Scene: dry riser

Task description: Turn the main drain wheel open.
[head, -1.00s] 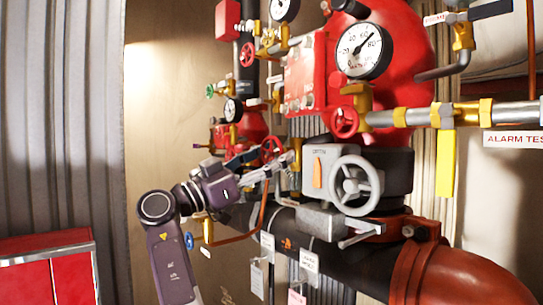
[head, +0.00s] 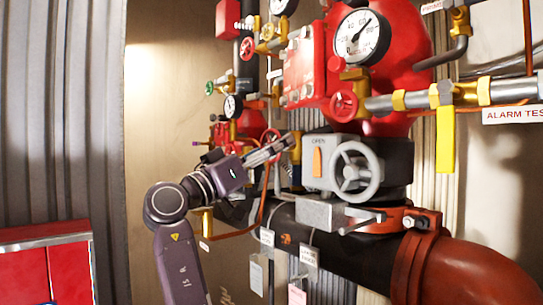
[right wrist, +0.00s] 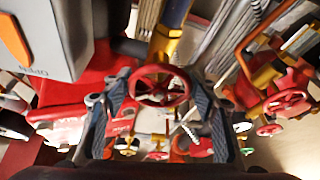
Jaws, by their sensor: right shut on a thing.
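A small red handwheel (head: 270,138), apparently the main drain wheel, sits left of the grey valve box in the head view; its label cannot be read. The gripper partly covers it there. The red wheel (right wrist: 158,84) shows whole in the right wrist view, between my fingers. My right gripper (head: 280,147) reaches it from the lower left. In the right wrist view the right gripper (right wrist: 158,105) has one dark finger on each side of the wheel and is shut on it. My left gripper is not in view.
The grey valve box (head: 327,162) with a grey handwheel (head: 357,171) stands close right of the gripper. A black pipe (head: 335,245) with hanging tags runs below. Other red wheels (head: 344,104) and gauges (head: 362,37) are above. A red cabinet (head: 45,265) is at lower left.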

